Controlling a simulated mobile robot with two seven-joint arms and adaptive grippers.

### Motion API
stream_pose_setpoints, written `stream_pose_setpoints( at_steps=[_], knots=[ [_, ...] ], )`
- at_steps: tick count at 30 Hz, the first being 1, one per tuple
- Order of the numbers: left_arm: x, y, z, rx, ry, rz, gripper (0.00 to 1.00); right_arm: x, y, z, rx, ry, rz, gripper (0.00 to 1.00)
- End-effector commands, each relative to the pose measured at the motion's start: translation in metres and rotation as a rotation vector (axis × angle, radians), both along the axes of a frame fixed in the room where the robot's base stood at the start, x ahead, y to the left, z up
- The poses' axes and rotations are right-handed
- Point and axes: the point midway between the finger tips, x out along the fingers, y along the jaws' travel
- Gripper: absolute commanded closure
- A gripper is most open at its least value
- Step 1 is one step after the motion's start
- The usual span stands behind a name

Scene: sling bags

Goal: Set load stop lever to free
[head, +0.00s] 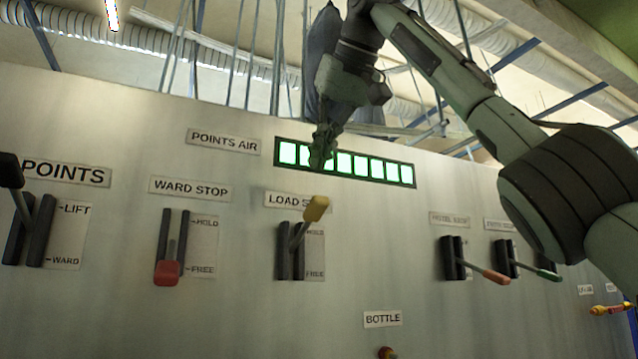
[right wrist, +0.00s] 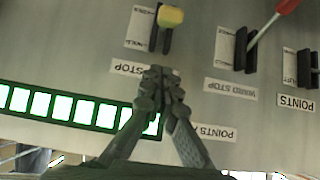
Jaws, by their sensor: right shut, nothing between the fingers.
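The load stop lever has a yellow handle (head: 316,208) and sits in a dark slotted bracket (head: 284,250) on the grey panel. It tilts up, its handle above the HOLD mark; FREE is at the bottom of its label. My right gripper (head: 321,158) is above the lever, in front of the lit green indicator strip, apart from the handle. In the right wrist view, turned upside down, the gripper (right wrist: 160,74) has its fingertips together and empty, near the LOAD STOP nameplate; the yellow handle (right wrist: 171,16) is beyond them. My left gripper is not in view.
The ward stop lever with a red handle (head: 166,273) points down at FREE, left of the load stop lever. The points lever (head: 11,171) is at far left. Red (head: 496,277) and green (head: 549,275) handled levers stick out at right. The panel between is clear.

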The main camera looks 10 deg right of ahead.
Motion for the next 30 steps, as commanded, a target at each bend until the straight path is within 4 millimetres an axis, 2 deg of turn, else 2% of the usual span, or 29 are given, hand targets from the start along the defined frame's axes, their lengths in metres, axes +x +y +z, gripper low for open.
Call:
stream_pose_setpoints(
  at_steps=[3, 4, 15, 30],
  knots=[
    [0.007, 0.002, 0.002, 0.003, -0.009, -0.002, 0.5, 0.021, 0.003, -0.018, -0.002, 0.003, 0.0, 1.0],
    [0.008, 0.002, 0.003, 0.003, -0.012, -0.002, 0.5, 0.023, 0.003, -0.02, -0.001, 0.0, 0.001, 1.0],
    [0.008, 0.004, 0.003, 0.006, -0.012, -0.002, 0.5, 0.007, 0.001, -0.048, 0.0, -0.001, 0.001, 1.0],
    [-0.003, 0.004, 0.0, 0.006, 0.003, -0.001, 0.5, 0.004, 0.001, -0.053, 0.001, -0.001, 0.001, 1.0]
  ],
)
